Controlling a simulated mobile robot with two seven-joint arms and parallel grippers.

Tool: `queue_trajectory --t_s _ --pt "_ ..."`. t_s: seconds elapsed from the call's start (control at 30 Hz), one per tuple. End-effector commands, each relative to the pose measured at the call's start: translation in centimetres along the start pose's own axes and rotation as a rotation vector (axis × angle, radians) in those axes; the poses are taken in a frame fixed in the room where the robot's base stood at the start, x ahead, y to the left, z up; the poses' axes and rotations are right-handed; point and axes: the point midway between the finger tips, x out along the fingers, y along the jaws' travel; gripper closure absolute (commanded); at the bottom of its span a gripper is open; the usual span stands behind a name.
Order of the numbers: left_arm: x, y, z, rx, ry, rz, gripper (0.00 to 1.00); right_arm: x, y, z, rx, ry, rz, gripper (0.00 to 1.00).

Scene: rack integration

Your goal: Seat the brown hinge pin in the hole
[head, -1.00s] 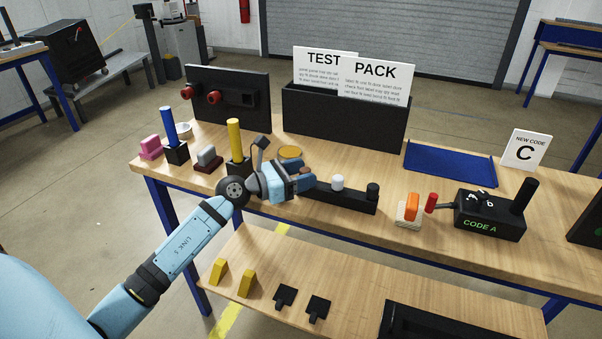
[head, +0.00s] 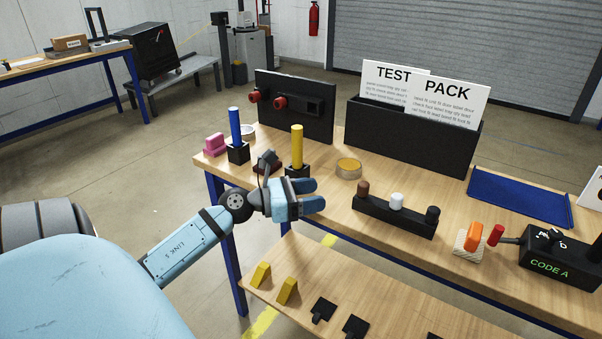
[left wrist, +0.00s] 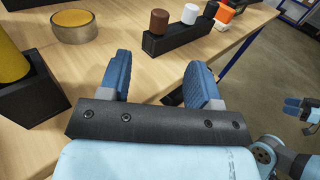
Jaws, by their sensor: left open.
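The brown hinge pin (head: 363,188) stands upright at the left end of a black holder block (head: 393,218), beside a white pin (head: 396,201) and a black pin (head: 432,215). The brown pin also shows in the left wrist view (left wrist: 158,21), beyond my fingers. My left gripper (head: 311,195) is open and empty near the table's front edge, left of the block and apart from it. In the left wrist view its two blue fingers (left wrist: 161,72) are spread. My right gripper (left wrist: 301,106) shows small at the right of that view. I cannot tell which hole is meant.
A yellow post (head: 297,147) in a black base stands behind my left gripper. A round tan-topped disc (head: 348,168) lies behind the block. A black bin (head: 412,138) and a panel with red knobs (head: 300,105) stand at the back. A lower shelf (head: 390,300) juts out in front.

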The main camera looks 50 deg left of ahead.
Motion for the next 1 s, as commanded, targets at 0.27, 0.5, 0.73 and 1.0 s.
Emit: queue_trajectory --t_s 0.27,0.5,0.73,1.0 --pt "-2.4 0.0 0.0 0.001 0.0 0.0 0.42 0.0 -0.1 0.1 -0.001 0.002 -0.002 0.43" --pt "-2.4 0.0 0.0 0.001 0.0 0.0 0.42 0.0 -0.1 0.0 -0.001 0.004 -0.002 0.43" --pt "-2.4 0.0 0.0 0.0 0.0 0.0 0.42 -0.1 -0.1 0.0 -0.001 0.004 -0.003 0.43" --pt "-2.0 -1.3 -1.0 -0.179 -0.057 0.007 0.42 0.0 -0.1 0.0 -0.001 0.005 -0.003 0.43"
